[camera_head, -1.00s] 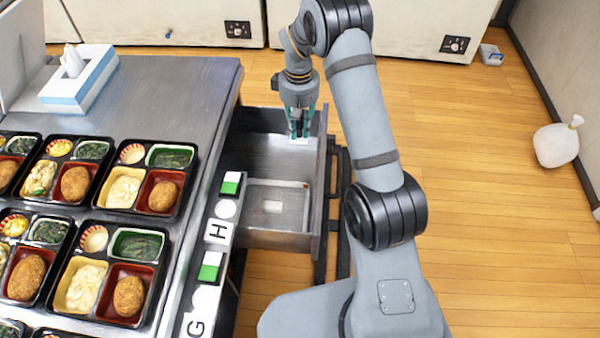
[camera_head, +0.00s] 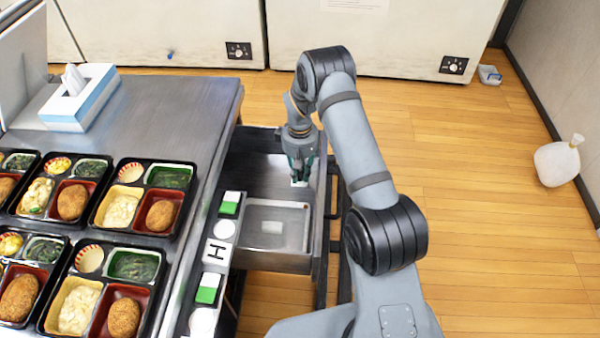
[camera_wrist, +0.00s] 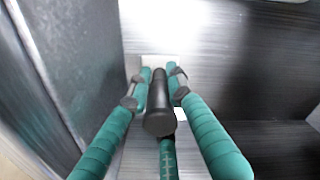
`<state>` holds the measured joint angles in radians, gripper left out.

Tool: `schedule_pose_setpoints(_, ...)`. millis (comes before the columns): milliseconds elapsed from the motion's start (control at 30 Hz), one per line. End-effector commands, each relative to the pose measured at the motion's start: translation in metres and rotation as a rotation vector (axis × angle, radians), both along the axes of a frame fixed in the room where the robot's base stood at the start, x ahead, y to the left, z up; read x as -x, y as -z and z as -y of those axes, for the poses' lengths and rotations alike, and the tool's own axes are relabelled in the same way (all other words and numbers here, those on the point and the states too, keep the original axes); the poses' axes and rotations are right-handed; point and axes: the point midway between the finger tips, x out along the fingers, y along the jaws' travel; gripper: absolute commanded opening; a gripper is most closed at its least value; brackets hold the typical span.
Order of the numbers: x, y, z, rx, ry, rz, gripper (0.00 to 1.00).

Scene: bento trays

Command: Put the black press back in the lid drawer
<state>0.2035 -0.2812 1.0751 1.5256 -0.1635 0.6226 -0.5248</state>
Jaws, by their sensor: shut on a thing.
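The black press (camera_wrist: 158,108) is a dark cylinder between the green fingers of my gripper (camera_wrist: 160,82) in the wrist view. My gripper is shut on it. In the head view my gripper (camera_head: 301,180) points down inside the open drawer (camera_head: 250,172), near the drawer's right wall. The press is hidden by the fingers there. A pale patch shows by the fingertips in both views. I cannot tell what it is, or whether the press touches the drawer floor.
A clear tray (camera_head: 272,206) with a small white item (camera_head: 271,227) lies in the drawer's near part. The steel counter (camera_head: 160,115) at left carries several bento trays (camera_head: 148,228) and a tissue box (camera_head: 80,98).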

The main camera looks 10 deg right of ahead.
Motion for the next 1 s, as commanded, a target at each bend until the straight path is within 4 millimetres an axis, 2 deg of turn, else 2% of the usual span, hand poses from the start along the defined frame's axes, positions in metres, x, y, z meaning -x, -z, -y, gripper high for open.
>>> schedule_pose_setpoints(233,0.0,0.006,0.0,0.0,0.0,-0.001,0.0)
schedule_pose_setpoints(267,0.0,0.004,0.0,0.0,0.0,-0.001,0.21)
schedule_pose_setpoints(567,0.001,0.004,0.0,0.0,0.0,-0.001,0.38)
schedule_pose_setpoints(833,0.001,0.002,0.0,0.0,0.0,-0.001,0.38)
schedule_pose_setpoints(1000,0.0,-0.012,0.0,0.0,0.001,0.001,0.38)
